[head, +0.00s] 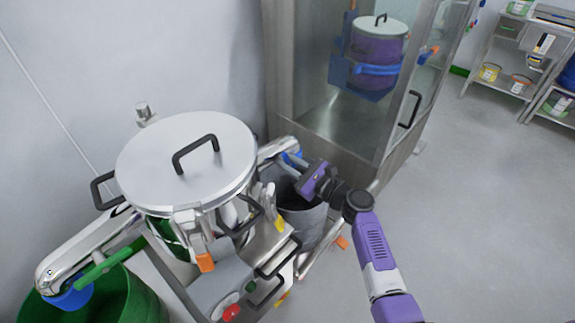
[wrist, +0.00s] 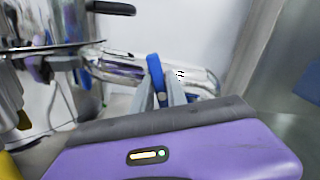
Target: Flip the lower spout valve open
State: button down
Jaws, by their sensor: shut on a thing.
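A large steel vessel with a round lid (head: 185,160) stands at the left in the head view. A steel spout leaves its right side, above a grey bin (head: 300,225). A blue valve lever (wrist: 154,68) on this spout (wrist: 195,78) stands roughly upright in the wrist view. My purple gripper (head: 288,160) reaches in from the right above the grey bin. Its grey fingers (wrist: 160,92) are shut on the blue lever. The lever's lower part is hidden between the fingers. I cannot tell which part of the valve lies behind them.
A second spout with a green lever (head: 110,262) runs over a green bin (head: 130,300) at lower left. A glass-fronted steel cabinet (head: 330,125) stands close behind my gripper. Black handles and a steel frame lie below the vessel. The floor at right is clear.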

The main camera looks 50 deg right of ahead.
jog(key=n+b, duration=0.1)
jog(key=n, duration=0.1)
jog(key=n+b, duration=0.1)
jog(key=b, duration=0.1)
jog(key=shift+a+f+n, duration=0.2)
jog(key=shift+f+n, duration=0.1)
jog(key=shift+n, duration=0.1)
jog(key=n+b, duration=0.3)
jog(key=shift+a+f+n, duration=0.15)
jog(key=shift+n, duration=0.15)
jog(key=shift+f+n+b, duration=0.15)
jog(key=shift+n+b, duration=2.85)
jog(key=shift+n, duration=0.3)
jog(key=shift+a, duration=0.1)
jog(key=c, duration=1.3)
grip_release()
